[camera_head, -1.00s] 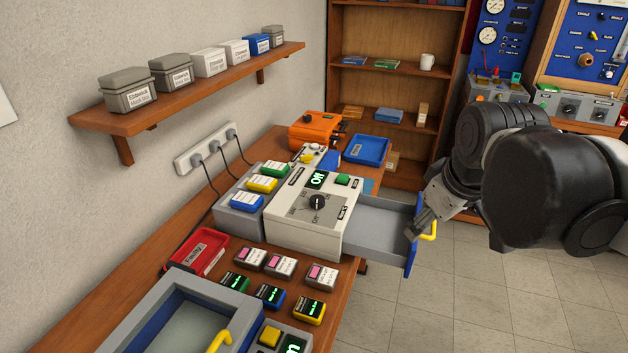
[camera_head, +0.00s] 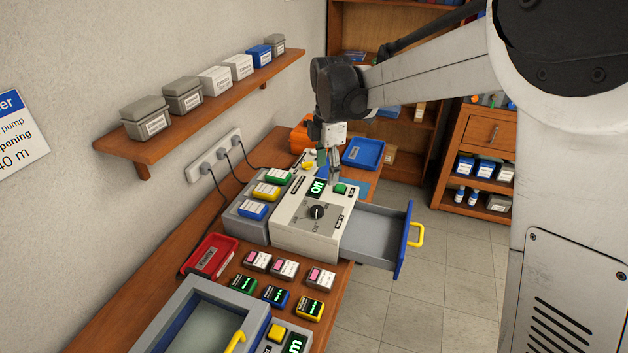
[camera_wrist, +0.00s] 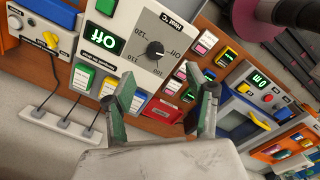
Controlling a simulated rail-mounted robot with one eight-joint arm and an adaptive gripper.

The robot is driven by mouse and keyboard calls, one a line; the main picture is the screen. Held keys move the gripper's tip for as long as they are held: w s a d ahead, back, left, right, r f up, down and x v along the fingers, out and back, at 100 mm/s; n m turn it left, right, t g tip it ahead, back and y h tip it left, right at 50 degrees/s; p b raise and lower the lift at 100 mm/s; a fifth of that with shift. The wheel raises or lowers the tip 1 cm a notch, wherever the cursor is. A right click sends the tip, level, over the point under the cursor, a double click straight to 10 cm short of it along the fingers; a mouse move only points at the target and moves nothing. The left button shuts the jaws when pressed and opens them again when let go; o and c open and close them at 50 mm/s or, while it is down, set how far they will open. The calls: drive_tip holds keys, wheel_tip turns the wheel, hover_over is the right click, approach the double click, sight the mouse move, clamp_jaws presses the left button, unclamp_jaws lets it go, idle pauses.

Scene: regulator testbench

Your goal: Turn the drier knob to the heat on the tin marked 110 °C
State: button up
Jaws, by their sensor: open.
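The drier (camera_head: 290,232) is a white box on the wooden bench, with a dark round knob (camera_head: 317,212) on its top panel. The knob also shows in the wrist view (camera_wrist: 155,50), beside a printed heat scale; its exact pointer setting is unclear. The green display (camera_head: 317,188) reads Off. My gripper (camera_head: 334,182) is open and empty, above the drier's back part near the green button (camera_head: 340,189), apart from the knob. Its spread fingers show in the wrist view (camera_wrist: 167,98). Several tins (camera_head: 183,95) stand on the wall shelf; their labels are too small to read.
The drier's grey drawer (camera_head: 380,232) stands open to the right, with a blue front and yellow handle. Coloured blocks (camera_head: 265,191) stand left of the drier; several small labelled boxes (camera_head: 284,270) lie in front. A red tray (camera_head: 210,256) and a blue tray (camera_head: 363,153) are nearby.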

sight(317, 209)
drive_tip(key=shift+n, duration=0.8)
drive_tip(key=f+p, duration=0.1)
drive_tip(key=f, duration=0.4)
drive_tip(key=w+a+f+p, duration=0.1)
drive_tip(key=f, duration=0.3)
drive_tip(key=a+f, duration=0.1)
drive_tip(key=f, duration=0.4)
drive_tip(key=shift+w+a+f+p, duration=0.15)
drive_tip(key=shift+f+p, duration=0.2)
drive_tip(key=shift+p, duration=0.05)
drive_tip(key=c, duration=1.1)
